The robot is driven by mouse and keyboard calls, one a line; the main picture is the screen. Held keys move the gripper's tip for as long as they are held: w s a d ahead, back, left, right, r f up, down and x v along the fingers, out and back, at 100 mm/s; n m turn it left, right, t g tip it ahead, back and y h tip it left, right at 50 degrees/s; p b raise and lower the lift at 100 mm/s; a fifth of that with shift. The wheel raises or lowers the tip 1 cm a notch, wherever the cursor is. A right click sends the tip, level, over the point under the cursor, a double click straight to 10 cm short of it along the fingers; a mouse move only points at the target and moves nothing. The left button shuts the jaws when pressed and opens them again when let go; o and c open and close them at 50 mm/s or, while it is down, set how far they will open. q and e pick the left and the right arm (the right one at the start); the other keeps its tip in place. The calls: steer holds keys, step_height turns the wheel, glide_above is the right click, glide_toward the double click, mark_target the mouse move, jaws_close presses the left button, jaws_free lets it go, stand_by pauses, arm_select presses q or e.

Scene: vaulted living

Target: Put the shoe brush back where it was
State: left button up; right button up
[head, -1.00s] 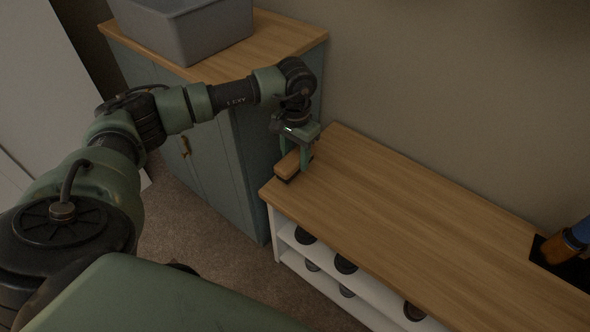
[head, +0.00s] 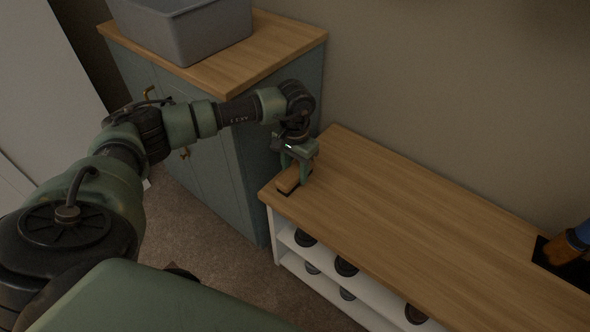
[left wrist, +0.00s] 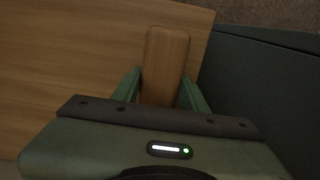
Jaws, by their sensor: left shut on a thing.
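The shoe brush (head: 290,179) has a wooden back and dark bristles. It is at the left end of the wooden bench top (head: 400,215), low over or touching the surface; I cannot tell which. My left gripper (head: 294,170) points down and is shut on the brush. In the left wrist view the brush's wooden back (left wrist: 165,65) sits between the two green fingers (left wrist: 160,92), over the bench top close to its end. My right gripper is not in view.
A blue-grey cabinet (head: 225,140) with a grey bin (head: 190,30) on top stands just left of the bench. Shoes (head: 345,266) sit on the white shelves below. A blue and orange object (head: 570,243) stands on a dark mat at the right. The bench middle is clear.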

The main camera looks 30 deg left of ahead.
arm_select(q)
steer(key=o, duration=1.3)
steer(key=shift+r, duration=0.1)
